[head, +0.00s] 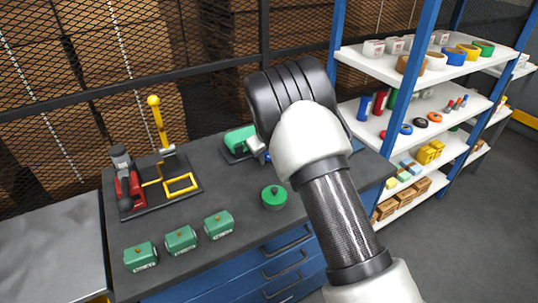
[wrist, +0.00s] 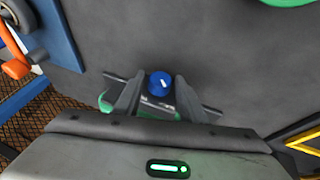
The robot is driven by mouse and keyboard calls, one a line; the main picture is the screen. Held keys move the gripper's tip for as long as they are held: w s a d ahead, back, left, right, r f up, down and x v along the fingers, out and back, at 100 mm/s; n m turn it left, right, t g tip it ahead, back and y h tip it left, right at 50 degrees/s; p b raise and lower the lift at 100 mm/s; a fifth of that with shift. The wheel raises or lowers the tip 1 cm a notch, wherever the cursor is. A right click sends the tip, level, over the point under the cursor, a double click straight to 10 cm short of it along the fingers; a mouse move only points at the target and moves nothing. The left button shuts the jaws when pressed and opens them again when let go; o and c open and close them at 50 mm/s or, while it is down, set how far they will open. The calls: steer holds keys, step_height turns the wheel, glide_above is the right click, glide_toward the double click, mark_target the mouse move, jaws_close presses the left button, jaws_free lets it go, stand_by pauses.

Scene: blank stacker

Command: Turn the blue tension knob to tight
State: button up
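The blue tension knob (wrist: 160,82) is round with a white pointer mark on its face. In the wrist view it lies between the two fingertips of my gripper (wrist: 157,78). The fingers stand apart, with a narrow gap showing on each side of the knob, so my gripper looks open around it. The green machine (head: 239,139) that carries the knob sits on a dark base on the bench. In the head view my arm and hand cover much of it, and only a bit of blue shows beside my wrist. My fingertips are hidden there.
On the bench (head: 185,268) are a green round part (head: 273,197), several small green boxes (head: 181,239), and a red-and-black device beside a yellow lever (head: 158,120) on the left. A stocked shelf (head: 398,133) stands at right, with a mesh fence behind.

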steer(key=shift+c, duration=0.3)
steer(key=c, duration=0.7)
steer(key=shift+w+d+m+g+y+b, duration=0.2)
steer(key=shift+g+y+b, duration=0.25)
steer(key=shift+y, duration=0.2)
steer(key=shift+w+d+m+g+y+b, duration=0.15)
steer(key=shift+g+y+b, duration=0.25)
steer(key=shift+y, duration=0.25)
steer(key=shift+m+g+y+b, duration=0.25)
steer(key=shift+g+y+b, duration=0.2)
steer(key=shift+g+y, duration=0.45)
steer(key=o, duration=0.8)
steer(key=shift+c, duration=0.2)
